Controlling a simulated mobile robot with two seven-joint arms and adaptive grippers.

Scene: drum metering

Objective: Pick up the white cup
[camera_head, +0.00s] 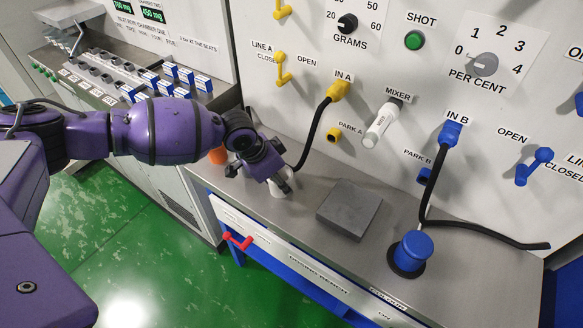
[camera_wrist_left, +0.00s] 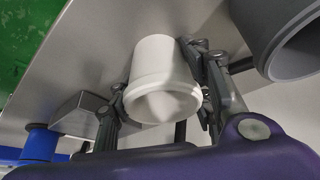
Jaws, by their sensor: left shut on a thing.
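The white cup (camera_head: 281,188) is at the left part of the steel bench, mostly hidden behind my left gripper (camera_head: 279,176) in the head view. The left wrist view shows the cup (camera_wrist_left: 161,75) plainly, with its open rim facing the camera. My left gripper (camera_wrist_left: 160,105) has a finger on each side of the cup and is shut on it. I cannot tell whether the cup's base touches the bench. My right gripper is in neither view.
A grey block (camera_head: 349,208) lies on the bench right of the cup. A blue-capped container (camera_head: 411,252) stands farther right. An orange object (camera_head: 218,154) is partly hidden behind my arm. Black hoses (camera_head: 318,130) hang from the panel behind. A red handle (camera_head: 238,241) sticks out in front.

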